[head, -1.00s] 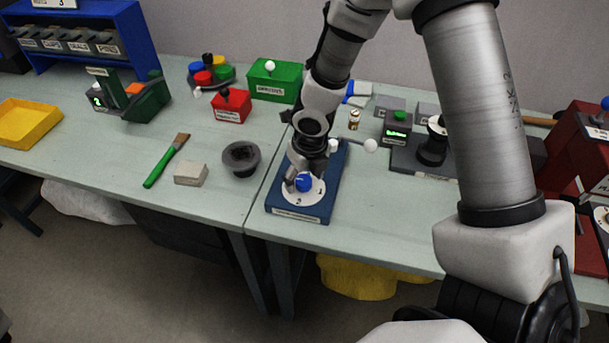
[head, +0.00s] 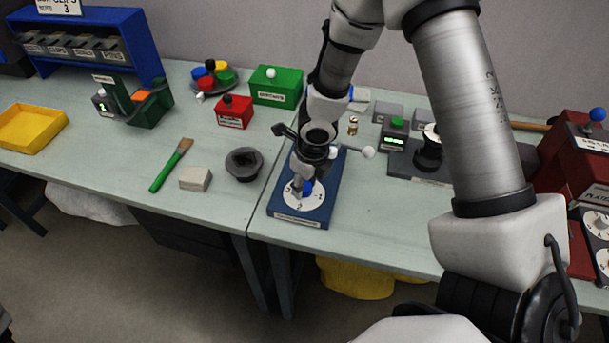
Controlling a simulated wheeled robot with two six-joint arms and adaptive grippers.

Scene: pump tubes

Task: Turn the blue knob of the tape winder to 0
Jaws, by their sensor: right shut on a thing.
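The tape winder (head: 312,219) is a blue base with a white dial (head: 296,203) near its front edge and a white-balled crank (head: 367,152) on its right side. The blue knob (head: 307,188) sits in the middle of the dial. My right gripper (head: 302,184) points down from above and is shut on the blue knob, hiding part of it. A few dial marks show, but they are too small to read surely, and I cannot tell which one the knob points to. My left gripper is not in view.
A black round dish (head: 243,164), a grey block (head: 195,179) and a green-handled brush (head: 171,166) lie left of the winder. Red (head: 233,112) and green (head: 276,86) boxes stand behind. A device with a green display (head: 394,140) stands to the right.

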